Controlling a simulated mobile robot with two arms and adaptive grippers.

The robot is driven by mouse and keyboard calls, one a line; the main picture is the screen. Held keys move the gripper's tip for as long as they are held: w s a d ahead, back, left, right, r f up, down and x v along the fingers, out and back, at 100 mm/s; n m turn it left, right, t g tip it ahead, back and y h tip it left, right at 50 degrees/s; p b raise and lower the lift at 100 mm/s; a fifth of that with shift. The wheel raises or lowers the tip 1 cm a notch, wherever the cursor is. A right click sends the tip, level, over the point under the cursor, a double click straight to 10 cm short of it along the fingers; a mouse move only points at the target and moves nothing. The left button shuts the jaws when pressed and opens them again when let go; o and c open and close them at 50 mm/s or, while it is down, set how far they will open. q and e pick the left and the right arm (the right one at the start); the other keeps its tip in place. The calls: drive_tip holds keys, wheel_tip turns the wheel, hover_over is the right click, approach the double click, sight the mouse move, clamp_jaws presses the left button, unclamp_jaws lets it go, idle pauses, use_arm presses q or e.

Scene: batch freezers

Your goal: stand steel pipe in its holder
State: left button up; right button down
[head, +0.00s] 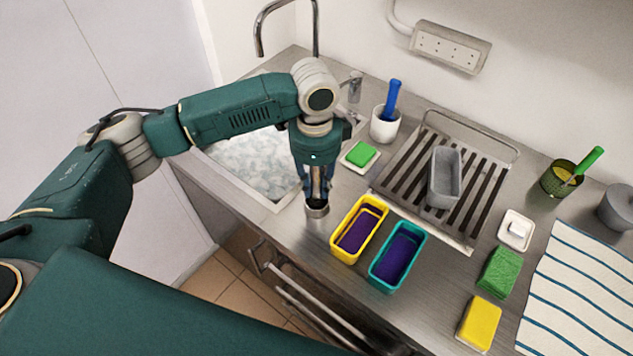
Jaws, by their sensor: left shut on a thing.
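My left gripper (317,190) points straight down at the counter's front edge and is shut on the steel pipe (318,180). Only a narrow grey strip of the pipe shows between the fingers. A small round metal cup (316,212), which looks like the holder, stands upright on the counter directly below the fingers. The pipe is upright over the cup's dark opening. I cannot tell whether its lower end is inside the cup or just above it. My right gripper is not in view.
A yellow tub (345,254) and a teal tub (378,282) stand close right of the cup. The sink (245,195) with ice-like contents lies left. A slatted rack (405,160) holds a grey tub (444,178). Sponges and a striped towel (580,290) lie right.

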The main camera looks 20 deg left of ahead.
sight(316, 172)
use_arm(q)
drive_tip(key=shift+f, duration=0.6)
drive_tip(key=o, duration=0.7)
drive_tip(key=shift+o, duration=0.2)
wheel_tip(316, 172, up, 6)
drive_tip(key=p, duration=0.6)
drive_tip(key=shift+r+p, duration=1.25)
drive_tip(key=shift+r, duration=1.25)
